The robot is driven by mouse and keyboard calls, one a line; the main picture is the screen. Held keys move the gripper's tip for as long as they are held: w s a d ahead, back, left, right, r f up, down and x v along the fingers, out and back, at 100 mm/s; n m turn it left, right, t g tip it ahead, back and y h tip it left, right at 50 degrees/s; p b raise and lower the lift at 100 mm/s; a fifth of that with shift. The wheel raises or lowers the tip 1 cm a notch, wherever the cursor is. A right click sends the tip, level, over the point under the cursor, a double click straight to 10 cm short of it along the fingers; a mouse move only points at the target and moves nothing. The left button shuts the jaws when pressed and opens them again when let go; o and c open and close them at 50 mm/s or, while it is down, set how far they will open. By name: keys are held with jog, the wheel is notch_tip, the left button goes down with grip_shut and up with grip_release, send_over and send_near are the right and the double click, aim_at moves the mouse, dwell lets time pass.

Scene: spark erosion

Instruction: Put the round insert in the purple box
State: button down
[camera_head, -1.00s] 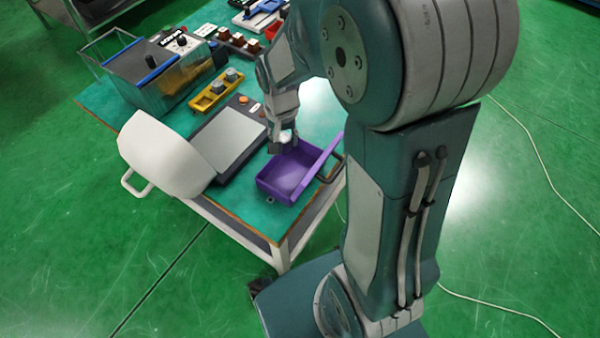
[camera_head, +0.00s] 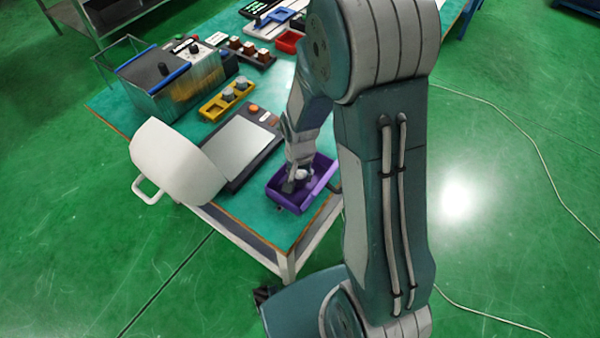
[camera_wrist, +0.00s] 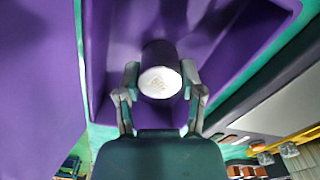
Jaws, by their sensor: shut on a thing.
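The purple box (camera_head: 322,182) lies at the near end of the table; its walls and floor fill much of the wrist view (camera_wrist: 230,32). My gripper (camera_head: 292,186) is inside the outline of the box in the head view, low over its floor. In the wrist view my gripper (camera_wrist: 160,88) is shut on the round insert (camera_wrist: 160,82), a dark cylinder with a pale, marked end face. The insert also shows as a light spot at the fingers in the head view (camera_head: 301,174). Whether it touches the box floor I cannot tell.
A grey flat panel device (camera_head: 240,145) lies left of the box, with a white curved cover (camera_head: 172,160) beside it. A yellow holder (camera_head: 226,100) with round pieces, a glass-sided tank (camera_head: 165,85) and a red tray (camera_head: 289,41) stand farther back.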

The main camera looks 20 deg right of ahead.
jog(key=shift+c, duration=1)
grip_release()
jog(key=shift+d, duration=0.1)
notch_tip(320, 180, up, 12)
notch_tip(320, 180, up, 9)
jog(key=n+t, duration=0.2)
jog(key=n, duration=0.1)
send_over(300, 173)
jog(key=s, duration=0.5)
jog(key=s+r+n+t, duration=0.3)
jog(key=s+r, duration=0.4)
jog(key=s, duration=0.2)
jog(key=shift+s+r+t, duration=0.2)
jog(key=shift+t, duration=0.1)
